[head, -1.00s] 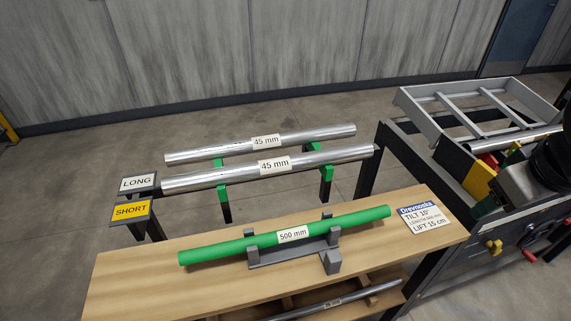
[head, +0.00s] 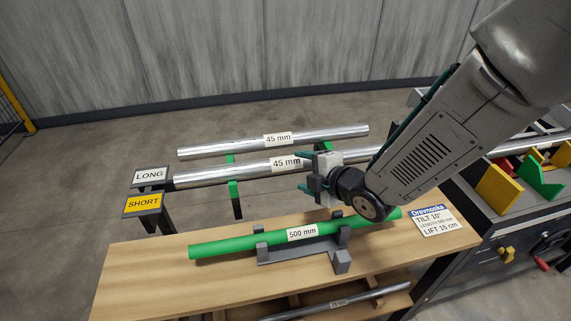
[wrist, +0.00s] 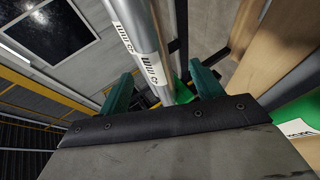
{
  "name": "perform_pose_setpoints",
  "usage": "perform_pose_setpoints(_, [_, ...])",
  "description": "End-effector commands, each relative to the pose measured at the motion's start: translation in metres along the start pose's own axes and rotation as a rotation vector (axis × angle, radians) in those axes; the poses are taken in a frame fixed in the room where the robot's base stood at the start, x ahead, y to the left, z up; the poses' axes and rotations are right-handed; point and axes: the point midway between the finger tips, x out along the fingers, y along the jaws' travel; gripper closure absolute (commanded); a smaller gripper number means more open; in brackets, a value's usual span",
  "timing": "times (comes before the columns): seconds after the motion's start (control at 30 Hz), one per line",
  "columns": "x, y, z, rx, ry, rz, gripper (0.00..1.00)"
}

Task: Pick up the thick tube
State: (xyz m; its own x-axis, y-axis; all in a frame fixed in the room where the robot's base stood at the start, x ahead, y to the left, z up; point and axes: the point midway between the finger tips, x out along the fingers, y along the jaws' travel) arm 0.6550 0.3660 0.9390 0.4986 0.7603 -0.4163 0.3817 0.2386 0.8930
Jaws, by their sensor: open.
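Two long silver tubes labelled 45 mm lie side by side on stands with green supports: a far one (head: 220,147) and a near one (head: 225,173). My gripper (head: 312,168) is open at the near tube, just right of its label, and hides part of it. In the wrist view a labelled silver tube (wrist: 138,25) runs between the two teal fingers (wrist: 165,84) of my gripper. The fingers are apart and not closed on it. How deep the tube sits between them is not clear.
A green tube (head: 225,245) labelled 500 mm rests in a grey cradle (head: 295,252) on the wooden bench (head: 140,275) in front. A thin tube (head: 355,299) lies on the shelf below. LONG (head: 150,175) and SHORT (head: 143,204) signs stand left. A machine (head: 505,240) stands right.

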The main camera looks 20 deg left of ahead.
Motion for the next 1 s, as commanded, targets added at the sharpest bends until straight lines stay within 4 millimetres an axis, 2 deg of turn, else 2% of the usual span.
perform_pose_setpoints(0.4, [0.053, 0.007, -0.006, 0.002, -0.002, -0.002, 0.34])
perform_pose_setpoints(0.67, [0.057, 0.008, -0.006, 0.003, -0.003, -0.001, 0.34])
perform_pose_setpoints(0.77, [0.057, 0.008, -0.005, 0.003, -0.003, -0.001, 0.57])
perform_pose_setpoints(0.9, [0.056, 0.008, -0.005, 0.003, -0.003, -0.001, 0.95])
perform_pose_setpoints(0.93, [0.056, 0.009, -0.006, 0.003, -0.002, 0.001, 0.98])
perform_pose_setpoints(1.0, [0.056, 0.009, -0.006, 0.003, -0.003, 0.001, 0.98])
